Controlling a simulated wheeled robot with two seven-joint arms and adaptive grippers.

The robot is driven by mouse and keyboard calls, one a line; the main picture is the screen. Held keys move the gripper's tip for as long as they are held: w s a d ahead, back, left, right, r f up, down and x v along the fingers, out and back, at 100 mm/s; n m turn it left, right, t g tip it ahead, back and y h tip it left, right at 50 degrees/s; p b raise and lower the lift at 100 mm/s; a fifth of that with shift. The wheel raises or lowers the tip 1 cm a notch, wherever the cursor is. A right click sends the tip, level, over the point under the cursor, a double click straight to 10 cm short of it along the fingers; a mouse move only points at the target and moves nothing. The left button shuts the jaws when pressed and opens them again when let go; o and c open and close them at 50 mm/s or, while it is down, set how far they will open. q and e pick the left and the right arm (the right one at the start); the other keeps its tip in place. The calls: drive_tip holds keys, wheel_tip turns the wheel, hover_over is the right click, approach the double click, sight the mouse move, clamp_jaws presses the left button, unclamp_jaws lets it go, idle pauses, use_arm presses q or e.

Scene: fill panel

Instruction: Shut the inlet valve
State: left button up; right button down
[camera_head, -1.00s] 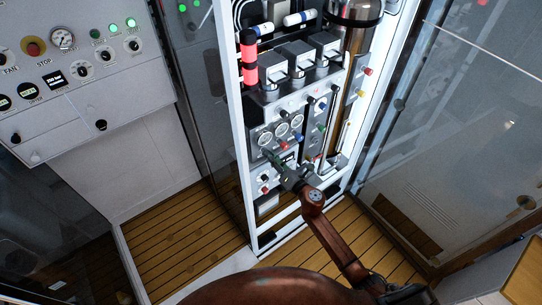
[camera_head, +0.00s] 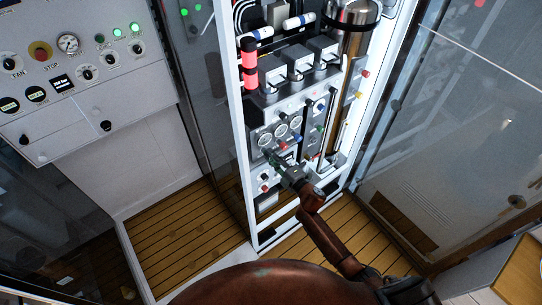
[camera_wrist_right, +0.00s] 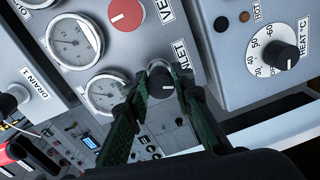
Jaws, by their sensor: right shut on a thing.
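The inlet valve knob (camera_wrist_right: 161,82) is small and black, with a pale mark on its face, in the right wrist view. It sits on the grey panel beside a partly hidden label ending in "NLET". My right gripper (camera_wrist_right: 160,88) has one dark green finger on each side of the knob and is shut on it. In the head view my right gripper (camera_head: 270,157) reaches the panel just below the round gauges; the knob is hidden there. My left gripper is not in view.
Two white gauges (camera_wrist_right: 72,42) and a red vent knob (camera_wrist_right: 126,15) sit close to the fingers. A heat dial (camera_wrist_right: 281,54) is at the right on a raised box. White cabinet posts (camera_head: 236,150) frame the panel. A control console (camera_head: 80,80) stands at left.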

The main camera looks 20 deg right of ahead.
drive_tip(key=m+p, duration=0.1)
drive_tip(key=m, duration=0.4)
drive_tip(key=m+p, duration=0.2)
drive_tip(key=m, duration=0.3)
drive_tip(key=m+p, duration=0.1)
drive_tip(key=m, duration=0.4)
drive_tip(key=shift+s+a+f+y+p, duration=0.15)
drive_tip(key=shift+f+y+p, duration=0.1)
drive_tip(key=shift+y+p, duration=0.15)
drive_tip(key=m, duration=0.4)
drive_tip(key=shift+a+t, duration=0.1)
drive_tip(key=shift+t, duration=0.2)
drive_tip(key=m, duration=0.4)
drive_tip(key=shift+m, duration=0.3)
drive_tip(key=m, duration=0.3)
drive_tip(key=shift+a+m, duration=0.1)
drive_tip(key=shift+m, duration=0.3)
drive_tip(key=shift+m+t+h, duration=0.3)
drive_tip(key=shift+m, duration=1.8)
